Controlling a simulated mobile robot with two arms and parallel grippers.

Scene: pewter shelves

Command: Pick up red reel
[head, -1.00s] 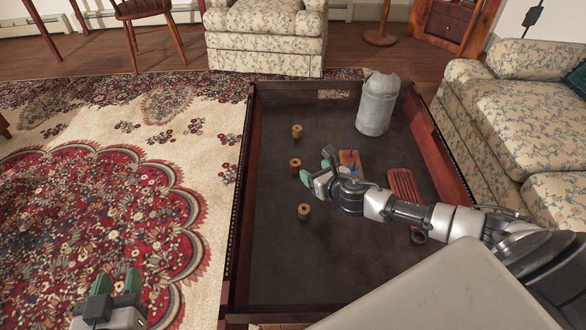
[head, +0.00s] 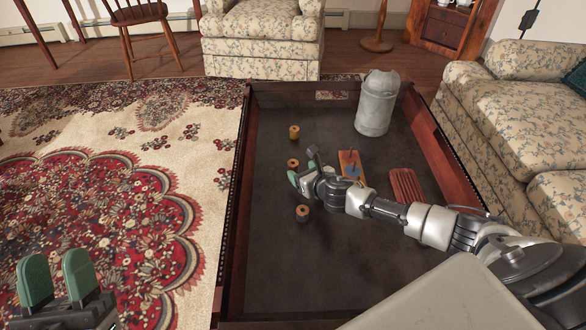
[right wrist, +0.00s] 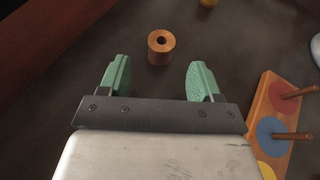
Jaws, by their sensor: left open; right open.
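Three small wooden reels stand in a row on the dark floor of the tray-like table. The middle one, the reddest reel (head: 293,164), is just beyond my right gripper (head: 304,167). In the right wrist view this reel (right wrist: 160,46) looks orange-red and stands upright, ahead of and between the open green fingers (right wrist: 157,80), not touching them. A yellowish reel (head: 294,132) is farther back, and a brownish reel (head: 302,213) is nearer. My right gripper is open and empty. My left gripper (head: 57,280) is open and empty over the rug, left of the table.
A wooden board with coloured discs and pegs (head: 349,163) lies right of my right gripper. A red slatted piece (head: 406,187) and a grey milk can (head: 377,102) stand farther right and back. The table has raised wooden rims (head: 229,220). A floral sofa (head: 520,130) is on the right.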

